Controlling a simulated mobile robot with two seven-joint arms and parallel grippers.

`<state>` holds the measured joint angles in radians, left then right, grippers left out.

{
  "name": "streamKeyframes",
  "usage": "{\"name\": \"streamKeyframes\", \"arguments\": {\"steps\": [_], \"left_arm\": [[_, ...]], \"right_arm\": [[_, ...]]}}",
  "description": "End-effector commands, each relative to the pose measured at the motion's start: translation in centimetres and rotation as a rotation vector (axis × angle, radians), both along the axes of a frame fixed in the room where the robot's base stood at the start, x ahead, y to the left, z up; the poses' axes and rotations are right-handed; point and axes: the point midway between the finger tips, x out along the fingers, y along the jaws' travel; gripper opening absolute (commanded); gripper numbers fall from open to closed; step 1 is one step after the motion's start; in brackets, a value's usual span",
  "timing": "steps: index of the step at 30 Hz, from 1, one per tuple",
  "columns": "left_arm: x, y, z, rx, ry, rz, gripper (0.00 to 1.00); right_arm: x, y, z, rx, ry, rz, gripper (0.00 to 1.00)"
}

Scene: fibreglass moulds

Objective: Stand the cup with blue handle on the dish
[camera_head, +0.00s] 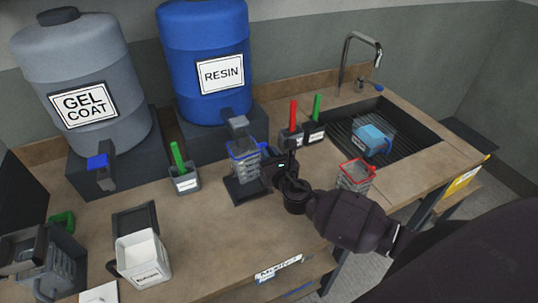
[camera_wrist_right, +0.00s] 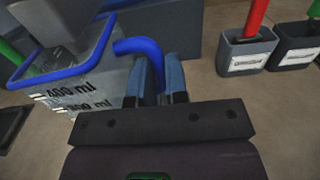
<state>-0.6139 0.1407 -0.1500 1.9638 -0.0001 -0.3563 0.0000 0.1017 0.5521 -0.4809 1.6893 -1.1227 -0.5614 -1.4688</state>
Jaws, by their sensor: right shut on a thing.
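The clear cup with blue handle (camera_head: 243,157) has a blue rim and stands upright under the tap of the blue resin drum. It also shows large in the right wrist view (camera_wrist_right: 92,85), with volume marks on its wall. A dark flat dish (camera_head: 241,193) lies on the bench directly below the cup. I cannot tell whether the cup's base touches it. My right gripper (camera_head: 283,172) is at the cup's right side. Its fingers (camera_wrist_right: 160,82) are shut on the blue handle. My left gripper is not in view.
The resin tap (camera_head: 238,123) hangs close above the cup. Holders with a red stick (camera_head: 293,112) and green sticks stand nearby. A red-rimmed cup (camera_head: 355,176) is right of my gripper, before the sink (camera_head: 420,128). A white tub (camera_head: 143,256) stands front left. Bare bench lies in front.

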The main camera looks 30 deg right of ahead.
Motion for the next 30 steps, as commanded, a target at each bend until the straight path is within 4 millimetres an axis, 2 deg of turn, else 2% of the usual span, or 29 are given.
{"name": "streamKeyframes", "arguments": {"steps": [1, 4, 15, 30], "left_arm": [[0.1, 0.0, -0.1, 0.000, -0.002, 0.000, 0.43], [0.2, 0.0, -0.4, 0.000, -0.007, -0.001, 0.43], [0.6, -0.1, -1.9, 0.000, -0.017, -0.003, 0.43], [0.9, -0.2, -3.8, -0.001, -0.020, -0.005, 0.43]], "right_arm": [[0.3, 0.0, 0.6, 0.005, -0.017, 0.000, 0.00], [0.3, 0.0, 0.2, 0.005, -0.017, -0.001, 0.00], [0.1, 0.0, -2.5, 0.002, -0.005, 0.000, 0.00], [0.0, 0.0, -5.0, 0.001, -0.002, 0.000, 0.00]]}}
